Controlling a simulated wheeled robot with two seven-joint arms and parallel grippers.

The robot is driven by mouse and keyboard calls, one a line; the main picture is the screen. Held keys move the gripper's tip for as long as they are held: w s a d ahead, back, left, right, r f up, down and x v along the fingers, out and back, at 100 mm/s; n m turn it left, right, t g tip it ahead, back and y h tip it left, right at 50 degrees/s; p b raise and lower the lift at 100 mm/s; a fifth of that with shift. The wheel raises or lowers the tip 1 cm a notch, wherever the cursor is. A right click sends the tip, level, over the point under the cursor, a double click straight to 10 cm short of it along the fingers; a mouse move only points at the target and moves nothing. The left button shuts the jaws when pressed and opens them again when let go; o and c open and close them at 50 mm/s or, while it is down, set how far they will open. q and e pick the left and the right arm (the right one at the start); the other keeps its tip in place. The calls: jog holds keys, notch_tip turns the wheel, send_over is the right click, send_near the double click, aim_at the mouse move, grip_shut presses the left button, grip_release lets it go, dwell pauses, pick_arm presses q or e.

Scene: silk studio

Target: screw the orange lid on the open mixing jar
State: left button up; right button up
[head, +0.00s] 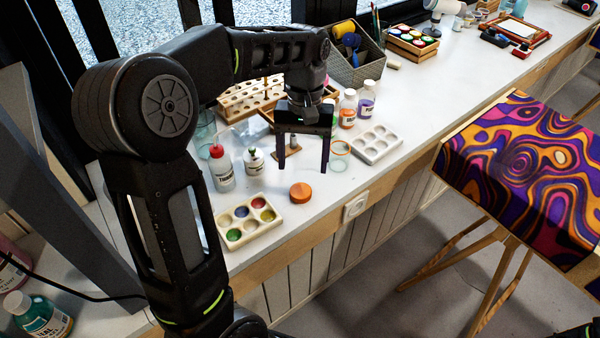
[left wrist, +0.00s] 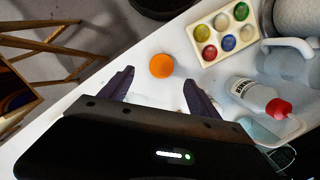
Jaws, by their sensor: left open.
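The orange lid (head: 301,193) lies flat on the white bench near its front edge. It also shows in the left wrist view (left wrist: 161,65), just beyond and between the fingertips. My left gripper (head: 303,170) points down, open and empty, above the bench just behind the lid; it also shows in the left wrist view (left wrist: 158,78). A small clear jar (head: 339,163) with an orange ring at its top stands right of my left gripper; it looks like the open mixing jar. My right gripper is not in view.
A paint palette (head: 247,220) and a red-capped bottle (head: 222,170) stand left of the lid. A white well tray (head: 376,144) lies right of the jar. Small paint bottles (head: 347,108) stand behind. A wall socket (head: 355,207) is on the bench front.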

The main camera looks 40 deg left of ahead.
aim_at(301, 190)
pick_arm(q)
jog(key=shift+w+a, duration=0.1)
jog(key=shift+a, duration=0.05)
jog(key=shift+s+d+r, duration=0.2)
jog(key=shift+s+f, duration=0.1)
jog(key=shift+f, duration=1.3)
jog(key=shift+s+f+p, duration=0.15)
jog(key=shift+f+p, duration=0.05)
jog(key=shift+f, duration=1.1)
jog(key=shift+s+f+p, duration=0.15)
jog(key=shift+f+p, duration=0.05)
jog(key=shift+f, duration=1.1)
jog(key=shift+c, duration=0.3)
jog(key=c, duration=1.3)
